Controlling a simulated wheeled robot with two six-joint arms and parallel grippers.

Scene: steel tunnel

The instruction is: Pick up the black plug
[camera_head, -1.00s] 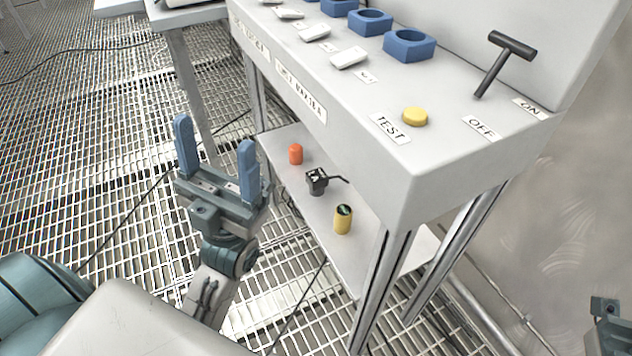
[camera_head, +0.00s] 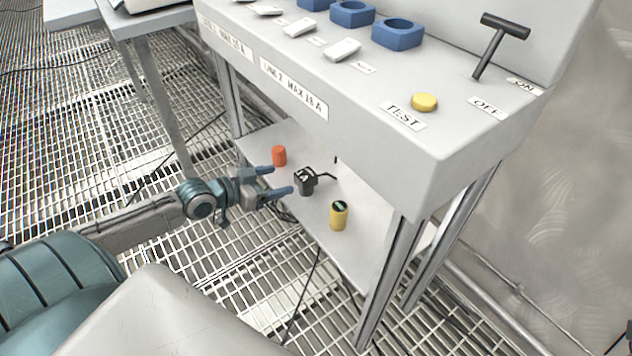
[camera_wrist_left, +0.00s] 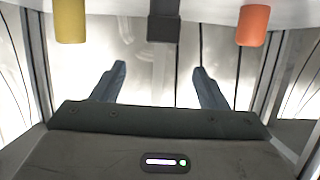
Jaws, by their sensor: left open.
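The black plug (camera_head: 306,184) stands on the lower shelf of the console, with a short dark arm sticking out to its right. It stands between an orange cylinder and a yellow cylinder. In the left wrist view the plug (camera_wrist_left: 165,25) is at the top centre, beyond my fingertips and between their lines. My left gripper (camera_head: 281,179) is open and empty, its two blue fingers pointing at the plug from the left. In the left wrist view the gripper (camera_wrist_left: 160,78) shows a clear gap between its fingers. My right gripper is not recognisable in view.
The orange cylinder (camera_head: 279,156) and yellow cylinder (camera_head: 339,216) flank the plug on the shelf (camera_head: 345,247). The console (camera_head: 380,150) overhangs the shelf, with blue sockets, white switches, a yellow button (camera_head: 424,102) and a T-handle (camera_head: 497,45). Metal legs (camera_head: 384,285) stand at its front.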

